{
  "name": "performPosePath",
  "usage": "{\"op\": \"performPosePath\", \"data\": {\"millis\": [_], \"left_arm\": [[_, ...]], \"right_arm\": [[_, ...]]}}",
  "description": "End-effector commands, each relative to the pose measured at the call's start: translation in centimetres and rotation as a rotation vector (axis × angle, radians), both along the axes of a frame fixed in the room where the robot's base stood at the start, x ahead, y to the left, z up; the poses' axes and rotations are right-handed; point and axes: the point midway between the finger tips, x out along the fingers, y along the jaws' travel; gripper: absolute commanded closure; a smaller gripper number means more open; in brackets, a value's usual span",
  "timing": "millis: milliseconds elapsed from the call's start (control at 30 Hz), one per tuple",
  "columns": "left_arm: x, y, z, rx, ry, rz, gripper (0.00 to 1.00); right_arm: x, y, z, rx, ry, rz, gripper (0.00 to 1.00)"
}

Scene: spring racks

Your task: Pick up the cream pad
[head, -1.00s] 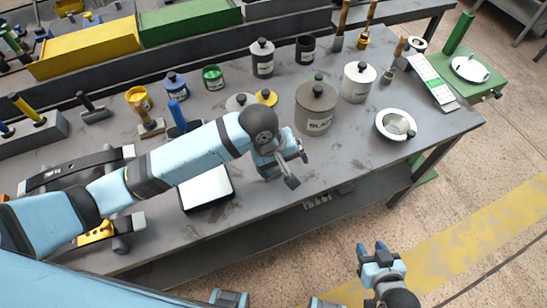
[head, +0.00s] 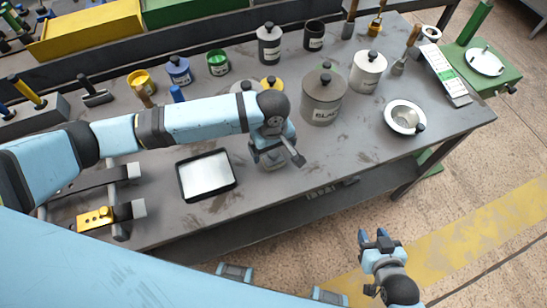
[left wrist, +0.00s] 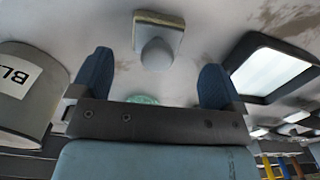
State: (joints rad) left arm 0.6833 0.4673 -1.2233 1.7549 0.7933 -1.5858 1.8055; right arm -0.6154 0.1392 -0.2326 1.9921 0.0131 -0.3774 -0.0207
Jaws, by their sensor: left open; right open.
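In the left wrist view the cream pad (left wrist: 157,37) is a small flat block with a tan edge and a pale rounded knob. It lies on the grey bench ahead of my left gripper (left wrist: 155,75), between the lines of its two blue fingers, apart from them. In the head view my left gripper (head: 274,158) is over the bench, open and empty, and I cannot make out the pad there; my arm may hide it. My right gripper (head: 377,243) is open and empty, off the front of the bench above the floor.
A large grey can marked BLACK (head: 322,98) stands right of my left gripper. A black-rimmed tray (head: 181,181) lies to its left. A white bowl (head: 390,123) is further right. Paint pots and tins stand behind my arm. The bench front (head: 330,176) is fairly clear.

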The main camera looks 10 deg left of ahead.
Motion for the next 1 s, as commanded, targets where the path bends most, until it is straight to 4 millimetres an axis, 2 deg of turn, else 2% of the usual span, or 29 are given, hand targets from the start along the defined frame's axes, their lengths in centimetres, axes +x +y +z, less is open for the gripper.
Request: {"op": "performPosePath", "data": {"millis": [300,600,667,833,867,1000], "left_arm": [[0.2,-0.2,-4.2,0.002,0.000,-0.001,0.06],[0.1,-0.2,-4.9,0.000,0.000,-0.001,0.06],[0.1,-0.2,-4.9,0.000,0.000,-0.001,0.18],[0.1,-0.3,-4.9,0.000,0.000,-0.001,0.57],[0.1,-0.3,-4.9,0.000,0.000,-0.001,0.61],[0.1,-0.2,-4.9,0.000,0.000,-0.001,0.61]], "right_arm": [[0.1,0.1,0.8,0.001,-0.005,0.001,0.57],[0.1,0.2,0.7,0.002,-0.005,0.003,0.57],[0.1,0.2,0.7,0.002,-0.004,0.003,0.57],[0.0,0.2,0.6,0.001,-0.002,0.003,0.57],[0.0,0.2,0.6,0.001,-0.001,0.003,0.57],[0.0,0.2,0.5,0.001,0.000,0.003,0.57]]}}
